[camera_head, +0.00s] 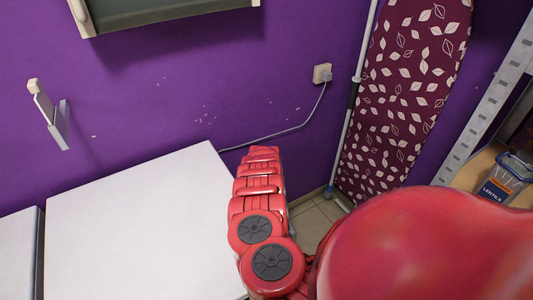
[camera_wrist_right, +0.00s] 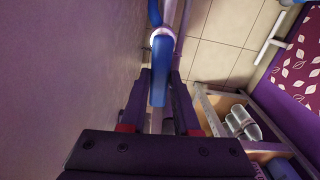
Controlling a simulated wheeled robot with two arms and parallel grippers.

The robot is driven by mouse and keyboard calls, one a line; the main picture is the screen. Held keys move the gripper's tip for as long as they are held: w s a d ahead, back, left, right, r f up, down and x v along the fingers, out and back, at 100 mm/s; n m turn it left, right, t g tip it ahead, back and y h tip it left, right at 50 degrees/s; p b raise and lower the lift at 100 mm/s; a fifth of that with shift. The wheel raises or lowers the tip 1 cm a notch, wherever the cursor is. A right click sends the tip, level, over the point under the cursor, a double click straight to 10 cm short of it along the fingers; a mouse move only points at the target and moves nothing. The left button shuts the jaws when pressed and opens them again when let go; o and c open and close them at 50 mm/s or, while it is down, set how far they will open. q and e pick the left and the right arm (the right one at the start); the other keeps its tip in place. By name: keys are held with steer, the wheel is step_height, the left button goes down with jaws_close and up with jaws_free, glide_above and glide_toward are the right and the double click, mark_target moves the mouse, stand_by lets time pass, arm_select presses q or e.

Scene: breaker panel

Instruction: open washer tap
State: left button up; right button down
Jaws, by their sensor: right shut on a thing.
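The washer tap shows in the right wrist view as a blue lever (camera_wrist_right: 160,72) below a pale collar on a pipe by the wall. My right gripper (camera_wrist_right: 160,98) has its dark fingers on either side of the lever, shut on it. In the head view my red right arm reaches down past the right edge of a white appliance top (camera_head: 130,225); its gripper and the tap are hidden there. My left gripper is in neither view.
A patterned ironing board (camera_head: 400,100) leans at the right of the purple wall. A socket with a plugged-in cable (camera_head: 323,74) is on the wall. A small strip of tiled floor (camera_head: 312,220) is clear.

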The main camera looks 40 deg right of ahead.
steer(key=shift+a+m, duration=0.2)
steer(key=shift+m, duration=0.4)
steer(key=shift+w, duration=0.1)
steer(key=c, duration=0.6)
jaws_free()
steer(key=shift+c, duration=0.2)
steer(key=shift+r, duration=0.1)
step_height(320, 180, up, 17)
steer(key=p, duration=0.4)
steer(key=shift+p, duration=0.35)
steer(key=shift+r, duration=0.15)
